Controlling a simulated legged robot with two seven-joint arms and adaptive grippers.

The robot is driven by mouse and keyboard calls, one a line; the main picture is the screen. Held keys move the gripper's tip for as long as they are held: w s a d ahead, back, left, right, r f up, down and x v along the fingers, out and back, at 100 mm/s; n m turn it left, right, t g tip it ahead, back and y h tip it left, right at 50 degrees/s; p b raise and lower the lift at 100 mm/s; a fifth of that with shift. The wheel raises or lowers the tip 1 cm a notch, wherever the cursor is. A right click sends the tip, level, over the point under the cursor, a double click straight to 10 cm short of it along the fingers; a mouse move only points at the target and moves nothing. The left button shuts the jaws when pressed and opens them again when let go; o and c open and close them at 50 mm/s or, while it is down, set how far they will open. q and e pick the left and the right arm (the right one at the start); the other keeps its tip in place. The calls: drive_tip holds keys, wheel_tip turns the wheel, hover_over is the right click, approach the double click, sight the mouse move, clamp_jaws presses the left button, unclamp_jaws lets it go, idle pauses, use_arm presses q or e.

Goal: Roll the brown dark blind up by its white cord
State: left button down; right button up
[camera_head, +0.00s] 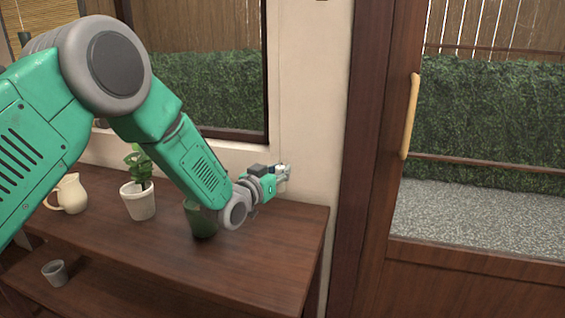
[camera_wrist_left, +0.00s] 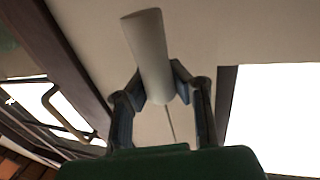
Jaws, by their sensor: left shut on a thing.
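My left gripper (camera_head: 285,172) is at the wall beside the window, above the right end of the wooden cabinet. In the left wrist view its two fingers (camera_wrist_left: 161,84) are shut on a white cylindrical cord pull (camera_wrist_left: 148,42). A thin cord (camera_wrist_left: 170,124) runs from the pull's narrow end. In the head view the white cord (camera_head: 280,90) hangs faintly along the pale wall, down to the gripper. No dark brown blind can be made out; a tan woven blind (camera_head: 40,12) shows at the top left. My right gripper is not in view.
The cabinet (camera_head: 265,262) carries a cream jug (camera_head: 70,194), a potted plant (camera_head: 138,200) and a dark green pot (camera_head: 201,222) close under my left forearm. A grey cup (camera_head: 55,272) stands on the lower shelf. A glazed door with a wooden handle (camera_head: 410,115) is at right.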

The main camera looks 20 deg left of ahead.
use_arm(q)
drive_tip(key=shift+s+f, duration=0.2)
drive_tip(key=shift+f, duration=0.55)
drive_tip(key=c, duration=1.4)
unclamp_jaws()
drive_tip(key=shift+o, duration=0.3)
drive_tip(key=shift+a+r, duration=0.1)
drive_tip(key=shift+r, duration=0.15)
drive_tip(key=v, duration=1.2)
drive_tip(key=shift+f, duration=0.1)
